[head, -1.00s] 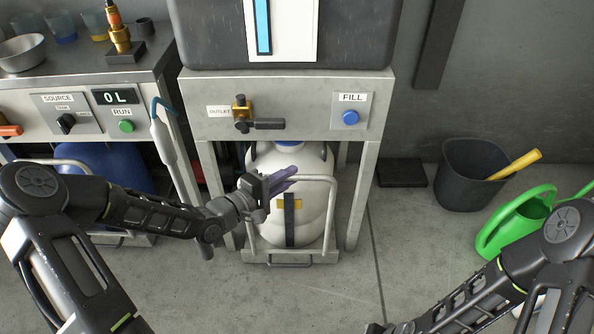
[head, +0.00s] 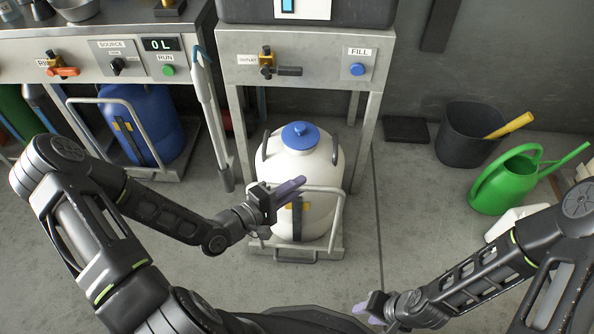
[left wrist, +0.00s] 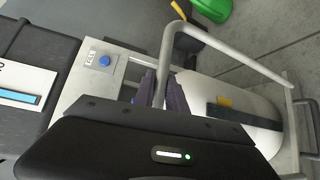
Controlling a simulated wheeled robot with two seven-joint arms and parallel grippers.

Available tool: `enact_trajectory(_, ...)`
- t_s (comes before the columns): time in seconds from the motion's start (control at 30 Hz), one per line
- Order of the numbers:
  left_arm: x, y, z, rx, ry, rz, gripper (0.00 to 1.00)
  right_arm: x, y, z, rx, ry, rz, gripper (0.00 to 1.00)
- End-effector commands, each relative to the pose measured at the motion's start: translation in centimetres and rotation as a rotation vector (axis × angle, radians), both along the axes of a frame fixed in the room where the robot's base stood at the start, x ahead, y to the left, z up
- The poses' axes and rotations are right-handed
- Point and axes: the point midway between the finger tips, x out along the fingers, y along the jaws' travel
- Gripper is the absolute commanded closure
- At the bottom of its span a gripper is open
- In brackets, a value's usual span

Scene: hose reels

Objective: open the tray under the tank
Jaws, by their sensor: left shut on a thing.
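The low metal tray (head: 335,250) stands pulled forward on the floor, mostly out from under the steel frame below the dark tank (head: 355,12). A white container (head: 305,165) with a blue lid stands upright on it. A grey tubular handle (head: 341,205) rises at the tray's front. My left gripper (head: 288,189) is shut on this handle, in front of the container. The left wrist view shows the handle (left wrist: 235,54) running between the purple fingers (left wrist: 165,88). My right gripper (head: 368,309) is low at the bottom; its finger gap is unclear.
A second tray holds a blue container (head: 145,125) under the left bench (head: 25,70). A dark bin (head: 470,140) and green watering can (head: 510,185) stand right. Floor right of the tray is clear.

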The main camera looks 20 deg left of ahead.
Motion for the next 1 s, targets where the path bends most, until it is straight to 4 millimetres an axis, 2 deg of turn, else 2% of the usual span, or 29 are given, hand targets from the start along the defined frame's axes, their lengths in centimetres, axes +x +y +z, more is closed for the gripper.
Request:
enact_trajectory(0.2,-1.29,-0.28,-0.06,0.000,0.002,0.001,1.00,-0.12,0.11,0.35,0.001,0.002,0.003,0.64)
enact_trajectory(0.57,-1.37,-0.28,-0.10,0.001,0.002,0.002,1.00,-0.13,0.10,0.33,0.001,0.002,0.002,0.64)
enact_trajectory(0.6,-1.37,-0.28,-0.10,0.001,0.002,0.002,0.80,-0.13,0.10,0.33,0.001,0.002,0.002,0.64)
enact_trajectory(0.83,-1.35,-0.30,-0.05,0.001,0.001,0.001,0.62,-0.11,0.09,0.33,0.001,0.002,0.002,0.64)
enact_trajectory(1.0,-1.34,-0.31,-0.02,0.001,0.000,0.001,0.62,-0.11,0.09,0.33,0.001,0.002,0.002,0.64)
